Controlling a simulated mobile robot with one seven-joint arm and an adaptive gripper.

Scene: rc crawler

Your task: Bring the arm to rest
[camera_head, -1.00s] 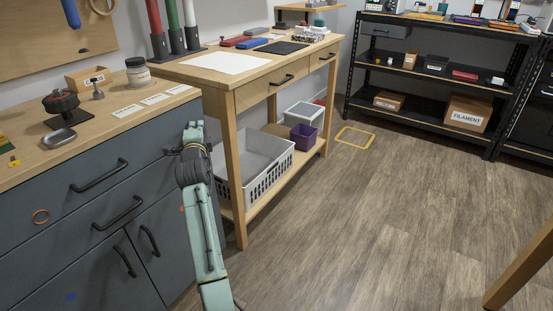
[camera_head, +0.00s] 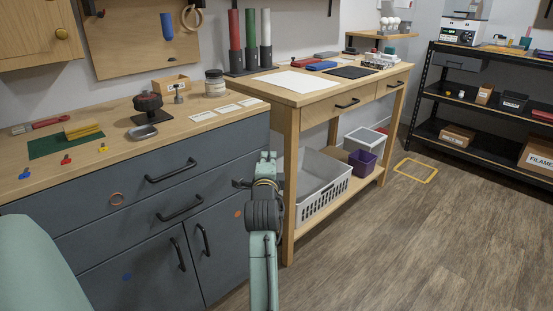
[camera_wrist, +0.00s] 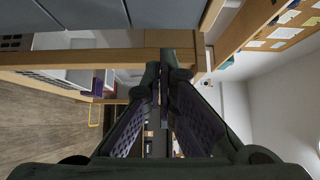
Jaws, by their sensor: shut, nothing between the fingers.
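My gripper (camera_wrist: 164,74) is in the middle of the wrist view. Its dark fingers come together at the tips with nothing held between them. In the head view my pale green arm rises from the bottom edge, in front of the right end of the grey cabinet (camera_head: 215,225) and beside the wooden workbench (camera_head: 291,180). The fingers are hard to make out there. Another pale green part of mine fills the lower left corner.
The cabinet top holds a dark red-topped part (camera_head: 149,105), a metal dish (camera_head: 143,132), a jar (camera_head: 214,82) and a green mat (camera_head: 60,145). A grey basket (camera_head: 325,195) sits on the workbench's lower shelf.

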